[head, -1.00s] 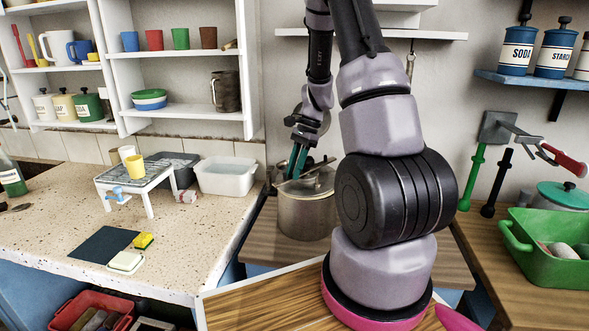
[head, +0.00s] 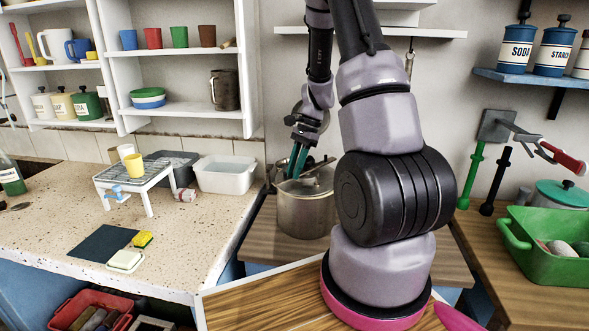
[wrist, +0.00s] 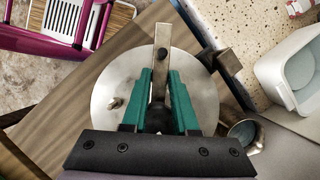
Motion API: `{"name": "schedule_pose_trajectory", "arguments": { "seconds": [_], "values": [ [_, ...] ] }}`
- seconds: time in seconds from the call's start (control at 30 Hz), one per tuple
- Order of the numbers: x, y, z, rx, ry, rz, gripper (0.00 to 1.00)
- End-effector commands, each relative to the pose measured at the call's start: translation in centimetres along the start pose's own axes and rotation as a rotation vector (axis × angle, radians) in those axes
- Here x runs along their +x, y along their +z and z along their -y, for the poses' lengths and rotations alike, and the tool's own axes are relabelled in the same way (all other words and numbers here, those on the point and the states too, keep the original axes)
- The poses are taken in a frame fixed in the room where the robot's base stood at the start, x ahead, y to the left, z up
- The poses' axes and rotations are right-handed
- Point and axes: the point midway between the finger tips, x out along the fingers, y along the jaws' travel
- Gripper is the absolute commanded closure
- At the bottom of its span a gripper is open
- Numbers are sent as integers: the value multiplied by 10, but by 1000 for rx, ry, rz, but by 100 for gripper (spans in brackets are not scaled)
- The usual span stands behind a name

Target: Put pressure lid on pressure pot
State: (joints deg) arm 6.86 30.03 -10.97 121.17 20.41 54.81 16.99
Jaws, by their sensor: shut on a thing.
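The pressure pot (head: 305,214) is a steel pot standing on the wooden surface behind my arm. The pressure lid (head: 312,181) is a round metal disc at the pot's mouth. In the wrist view the lid (wrist: 117,88) fills the middle, with a bar across it and a small valve. My gripper (head: 297,170) points down at the lid's centre, and its green fingers (wrist: 160,92) are shut on the lid's dark knob. The lid covers the pot's opening; whether it is fully seated I cannot tell. My arm hides the right side of the pot and lid.
A white basin (head: 226,176) and a small white stand (head: 146,178) are on the speckled counter to the left. A green tub (head: 545,262) is on the wooden counter at right. In the wrist view a metal cup (wrist: 245,134) stands close beside the lid.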

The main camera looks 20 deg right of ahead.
Motion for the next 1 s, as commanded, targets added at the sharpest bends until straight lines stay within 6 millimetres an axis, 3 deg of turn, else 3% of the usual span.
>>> {"name": "schedule_pose_trajectory", "arguments": {
  "seconds": [0.67, 0.7, 0.77, 1.0],
  "values": [
    [5, -1, -1, -1, 4, 2, 100],
    [5, -1, -1, -1, 4, 2, 61],
    [5, -1, -1, -1, 4, 2, 38],
    [4, -2, -1, -1, 2, 1, 38]
  ]
}}
